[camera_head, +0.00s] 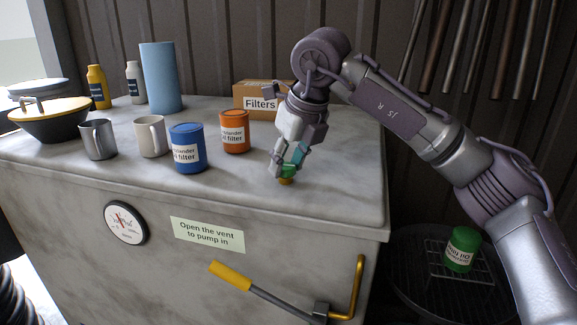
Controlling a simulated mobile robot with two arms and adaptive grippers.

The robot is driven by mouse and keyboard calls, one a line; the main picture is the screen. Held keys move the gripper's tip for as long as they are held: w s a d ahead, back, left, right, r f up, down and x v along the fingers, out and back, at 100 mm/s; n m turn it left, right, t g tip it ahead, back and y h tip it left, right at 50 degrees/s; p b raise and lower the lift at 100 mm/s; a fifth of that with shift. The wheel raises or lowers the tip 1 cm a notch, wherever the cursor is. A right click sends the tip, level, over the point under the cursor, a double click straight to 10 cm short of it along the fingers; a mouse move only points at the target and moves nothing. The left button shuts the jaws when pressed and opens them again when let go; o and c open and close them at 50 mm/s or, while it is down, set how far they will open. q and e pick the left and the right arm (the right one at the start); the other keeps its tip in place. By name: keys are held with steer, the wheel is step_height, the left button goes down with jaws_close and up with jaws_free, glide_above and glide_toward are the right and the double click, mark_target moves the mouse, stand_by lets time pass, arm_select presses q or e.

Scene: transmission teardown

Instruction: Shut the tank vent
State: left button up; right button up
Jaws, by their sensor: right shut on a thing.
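The tank is a large grey cabinet-like body (130,245) with a flat mottled top. A small green piece with an orange-brown base, which looks like the vent (286,180), stands on the tank top near the front edge. My right gripper (288,171) points down over it and is shut on the green piece; the fingers hide part of it. A label (208,235) on the tank's front reads "Open the vent to pump in". Whether the vent is open or closed cannot be told. My left gripper is not in view.
A yellow-handled lever (232,277) and a brass pipe (358,285) project at the front. A green can (462,250) sits on a round grate at right.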

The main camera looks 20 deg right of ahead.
steer(key=shift+f+m, duration=0.1)
steer(key=shift+m, duration=0.6)
steer(key=shift+h, duration=0.3)
steer(key=o, duration=1.1)
steer(key=shift+o, duration=0.2)
steer(key=v, duration=1.2)
